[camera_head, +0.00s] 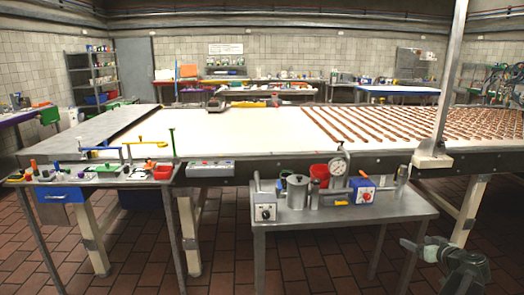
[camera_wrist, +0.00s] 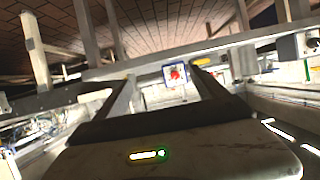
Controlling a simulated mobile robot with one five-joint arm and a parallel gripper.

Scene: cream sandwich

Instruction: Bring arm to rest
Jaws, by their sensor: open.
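My gripper (camera_wrist: 163,80) shows in the wrist view with its two dark fingers spread apart. Nothing is held between them. A small blue and white box with a red knob (camera_wrist: 176,73) appears beyond the fingertips, apart from them. In the head view my gripper (camera_head: 432,250) is at the lower right, in front of and below the right end of the small metal table (camera_head: 345,214). It is clear of the table. The exact pose of its fingers is hard to make out there.
The small table carries a metal pot (camera_head: 297,191), a red cup (camera_head: 319,175), a gauge (camera_head: 338,165) and the blue and white box (camera_head: 362,190). A long white conveyor table (camera_head: 240,135) stands behind it. The tiled floor (camera_head: 330,262) is open around the table legs.

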